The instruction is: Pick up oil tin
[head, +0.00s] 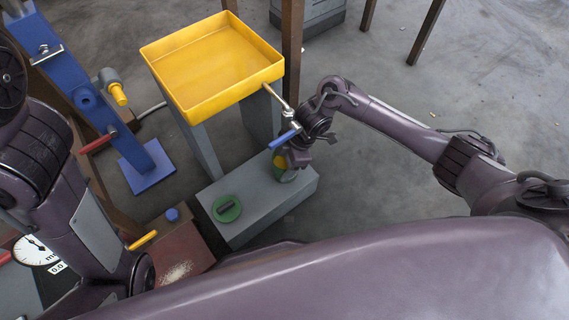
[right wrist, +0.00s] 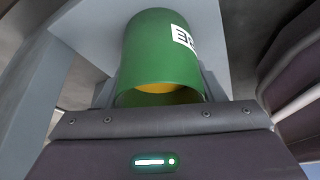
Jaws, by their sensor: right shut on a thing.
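The oil tin shows in the right wrist view as a green cylinder (right wrist: 155,50) with a white label and a yellow part inside its near rim. In the head view only a bit of green and yellow (head: 282,163) shows under my right gripper (head: 291,163). My right gripper is shut on the tin, at the far right end of a grey block (head: 262,196). The wrist hides most of the tin there, and I cannot tell if its base touches the block. Links of my left arm show at the left; its gripper is out of view.
A green disc with a dark handle (head: 227,208) lies on the grey block. A yellow tray (head: 212,108) on grey legs stands just behind, near my right wrist. A blue post (head: 150,170) and a reddish box (head: 178,240) stand left.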

